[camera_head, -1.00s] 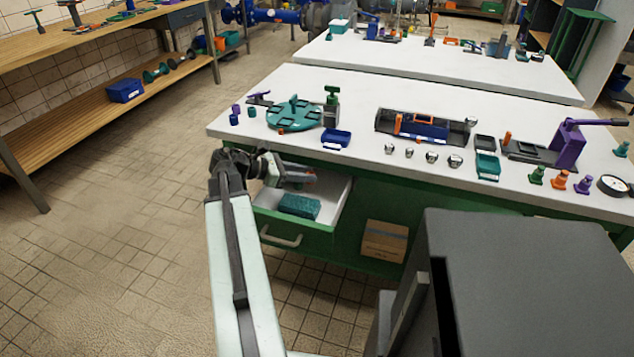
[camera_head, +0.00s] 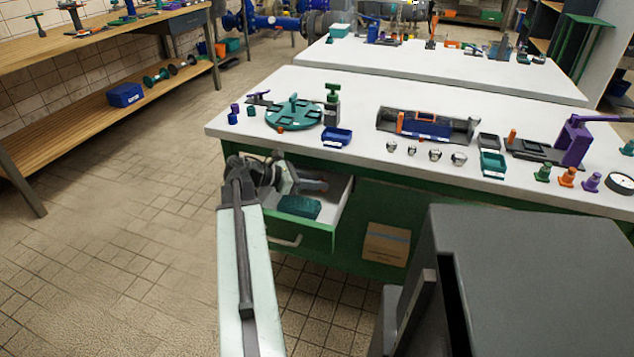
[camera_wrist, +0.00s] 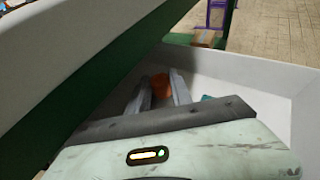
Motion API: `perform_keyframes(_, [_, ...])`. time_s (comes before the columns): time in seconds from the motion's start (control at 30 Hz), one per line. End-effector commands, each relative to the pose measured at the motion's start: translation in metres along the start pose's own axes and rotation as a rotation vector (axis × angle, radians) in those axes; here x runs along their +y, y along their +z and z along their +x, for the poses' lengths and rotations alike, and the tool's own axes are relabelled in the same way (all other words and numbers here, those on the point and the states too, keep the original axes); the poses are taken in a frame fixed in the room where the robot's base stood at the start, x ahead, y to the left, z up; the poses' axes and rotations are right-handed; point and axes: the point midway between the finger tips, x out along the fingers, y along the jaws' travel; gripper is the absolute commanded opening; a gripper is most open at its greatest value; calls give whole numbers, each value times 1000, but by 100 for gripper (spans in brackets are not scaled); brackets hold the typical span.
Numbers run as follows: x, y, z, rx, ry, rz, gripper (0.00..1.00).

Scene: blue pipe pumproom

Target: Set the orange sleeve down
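The orange sleeve (camera_wrist: 161,86) shows in the wrist view between my two finger tips, over the floor of an open drawer. Both fingers appear to touch its sides; its lower end is hidden. In the head view my gripper (camera_head: 316,185) reaches into the open white-lined drawer (camera_head: 337,202) under the front left of the near bench. The sleeve cannot be made out clearly there. I cannot tell whether it touches the drawer floor.
A teal block (camera_head: 299,206) lies in the drawer, near my gripper. A cardboard box (camera_head: 387,244) sits below, right of the drawer.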

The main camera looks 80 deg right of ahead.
Motion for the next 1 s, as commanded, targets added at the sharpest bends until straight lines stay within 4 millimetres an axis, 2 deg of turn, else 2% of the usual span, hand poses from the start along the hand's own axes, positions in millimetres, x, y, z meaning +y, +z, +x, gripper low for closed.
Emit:
perform_keyframes(0.03, [0, 0, 0, 0, 0, 0, 40])
perform_keyframes(0.07, [0, 0, 0, 0, 0, 0, 47])
perform_keyframes(0.37, [0, 1, 0, 0, -1, 0, 47])
perform_keyframes(0.53, [0, 20, -9, 0, 0, 0, 47])
perform_keyframes(0.8, [1, 17, -81, 0, 2, -1, 47])
perform_keyframes(1.0, [0, 14, -116, 0, 0, 0, 47])
